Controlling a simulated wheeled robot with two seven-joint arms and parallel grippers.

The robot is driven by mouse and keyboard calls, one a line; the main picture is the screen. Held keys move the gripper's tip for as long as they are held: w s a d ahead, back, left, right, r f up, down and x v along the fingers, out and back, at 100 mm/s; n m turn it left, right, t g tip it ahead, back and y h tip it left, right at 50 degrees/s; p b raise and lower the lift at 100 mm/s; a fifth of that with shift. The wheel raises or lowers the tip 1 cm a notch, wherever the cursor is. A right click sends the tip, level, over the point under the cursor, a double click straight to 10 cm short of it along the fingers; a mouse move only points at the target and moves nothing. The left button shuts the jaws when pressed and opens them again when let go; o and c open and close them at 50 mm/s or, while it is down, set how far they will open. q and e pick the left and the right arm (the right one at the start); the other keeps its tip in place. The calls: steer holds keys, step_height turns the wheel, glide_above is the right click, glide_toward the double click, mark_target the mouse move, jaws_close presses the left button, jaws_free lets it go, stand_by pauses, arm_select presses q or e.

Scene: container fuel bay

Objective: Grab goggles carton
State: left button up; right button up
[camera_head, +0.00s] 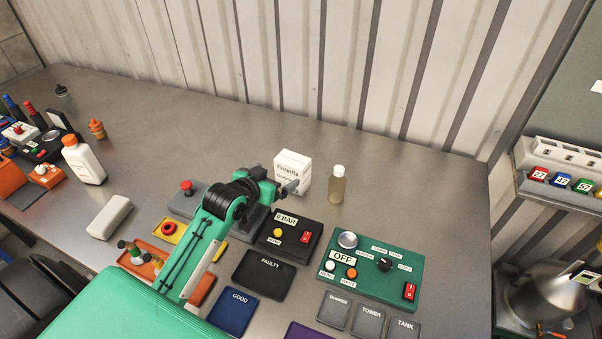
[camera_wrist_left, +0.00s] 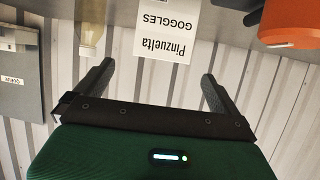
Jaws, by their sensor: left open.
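The goggles carton (camera_head: 292,168) is a small white box standing upright on the grey workbench near the back wall. In the left wrist view the carton (camera_wrist_left: 167,32) shows its printed face upside down, reading Pinzuelta GOGGLES. My left gripper (camera_head: 287,188) is at the carton's near side, and the arm hides part of its lower left. In the left wrist view the left gripper (camera_wrist_left: 157,75) is open and empty, with its two fingers apart. The carton appears just beyond the fingertips, in line with the gap between them. My right gripper is not in view.
A clear bottle (camera_head: 337,185) stands close to the right of the carton. A black box with a 0 BAR label (camera_head: 290,236) and a green control panel (camera_head: 376,267) lie in front. A white bottle with an orange cap (camera_head: 85,162) stands left. The bench behind the carton is clear.

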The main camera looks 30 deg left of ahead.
mark_target(289, 163)
arm_select(q)
steer(key=x, duration=0.2)
steer(key=r+p+x, duration=0.1)
steer(key=x, duration=0.1)
steer(key=shift+w+a+f, duration=0.1)
steer(key=shift+w, duration=0.2)
steer(key=p+x, duration=0.1)
steer(key=x, duration=0.2)
steer(key=shift+w+f, duration=0.1)
steer(key=shift+w+p, duration=0.35)
steer(key=shift+w, duration=0.1)
steer(key=p+x, duration=0.1)
steer(key=x, duration=0.2)
steer(key=shift+w+a+p, duration=0.1)
steer(key=shift+w+p, duration=0.3)
steer(key=shift+w, duration=0.05)
steer(key=shift+w+f, duration=0.3)
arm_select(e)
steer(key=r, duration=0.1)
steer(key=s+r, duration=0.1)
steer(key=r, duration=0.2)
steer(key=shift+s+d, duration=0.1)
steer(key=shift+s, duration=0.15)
